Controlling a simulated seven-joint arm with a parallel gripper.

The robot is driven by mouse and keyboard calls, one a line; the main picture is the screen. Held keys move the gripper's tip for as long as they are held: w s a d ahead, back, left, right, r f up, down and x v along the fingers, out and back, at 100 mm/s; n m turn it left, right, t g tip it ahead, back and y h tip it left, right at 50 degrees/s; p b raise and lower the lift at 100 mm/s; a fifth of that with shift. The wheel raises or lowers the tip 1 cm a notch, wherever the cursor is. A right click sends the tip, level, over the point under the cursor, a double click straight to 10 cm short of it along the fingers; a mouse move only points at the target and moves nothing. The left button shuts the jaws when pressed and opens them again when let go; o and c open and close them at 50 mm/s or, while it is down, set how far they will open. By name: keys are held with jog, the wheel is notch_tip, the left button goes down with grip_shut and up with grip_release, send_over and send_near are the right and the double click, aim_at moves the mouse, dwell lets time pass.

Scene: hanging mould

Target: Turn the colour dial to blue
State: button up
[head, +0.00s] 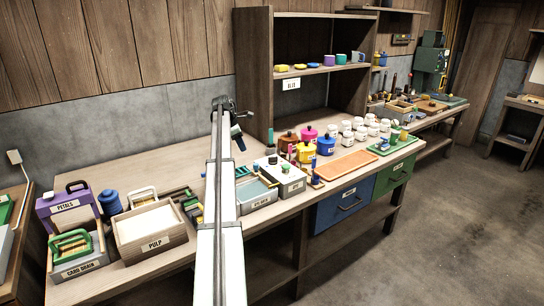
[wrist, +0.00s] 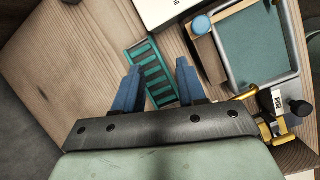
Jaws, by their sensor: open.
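No dial with readable colour marks shows in either view. In the head view a pale grey box (head: 284,180) with a small dark knob (head: 272,159) on top stands on the bench. I cannot tell whether this knob is the colour dial. My gripper (head: 238,138) is above the bench, left of that box. In the wrist view my gripper (wrist: 157,72) has its two blue fingers spread wide with nothing held. A teal ridged rack (wrist: 152,75) shows between and beyond the fingers. Part of a white labelled box (wrist: 165,8) is cut off at the top.
A tray with a grey-green inside (head: 257,201) stands left of the pale box, close to my arm. Coloured pots (head: 326,146) and white jars (head: 361,133) stand to the right. Shelves rise behind.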

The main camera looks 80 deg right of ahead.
send_near(273, 157)
jog(key=shift+n+g+y, duration=0.3)
jog(key=shift+n+g, duration=0.1)
jog(key=x, duration=0.8)
jog(key=shift+w+d+f, duration=0.2)
jog(key=shift+d+f, duration=0.2)
jog(key=shift+d, duration=0.1)
grip_shut()
